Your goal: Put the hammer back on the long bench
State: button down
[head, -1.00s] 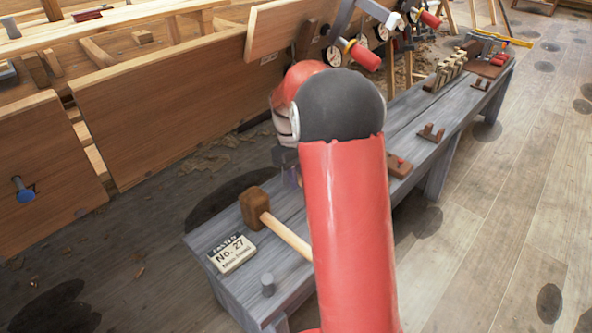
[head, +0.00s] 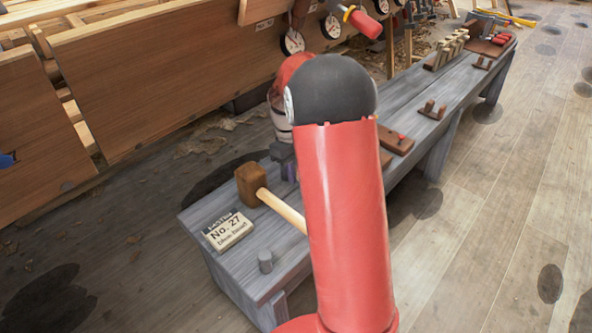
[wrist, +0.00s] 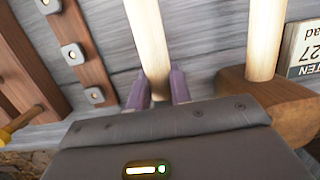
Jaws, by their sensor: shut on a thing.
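My gripper (wrist: 161,90) has its purple fingertips shut around a pale wooden handle (wrist: 148,45), which I take for the hammer's. The handle runs up and out of the top of the wrist view. The hammer's head does not show. The grey long bench (wrist: 205,55) lies behind the handle; I cannot tell whether they touch. In the head view, my red arm hides most of my gripper and the held tool, over the near part of the long bench (head: 222,262).
A wooden mallet (head: 251,184) lies beside my gripper, its handle (wrist: 265,40) roughly parallel to the held one. Wooden racks (head: 396,139) stand farther along. The plank hull (head: 190,75) rises at left.

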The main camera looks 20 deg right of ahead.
jog(key=shift+f, duration=0.35)
jog(key=c, duration=1.2)
grip_release()
notch_tip(320, 180, up, 6)
jog(key=p, duration=0.4)
jog(key=shift+f, duration=0.2)
jog(key=shift+r, duration=1.2)
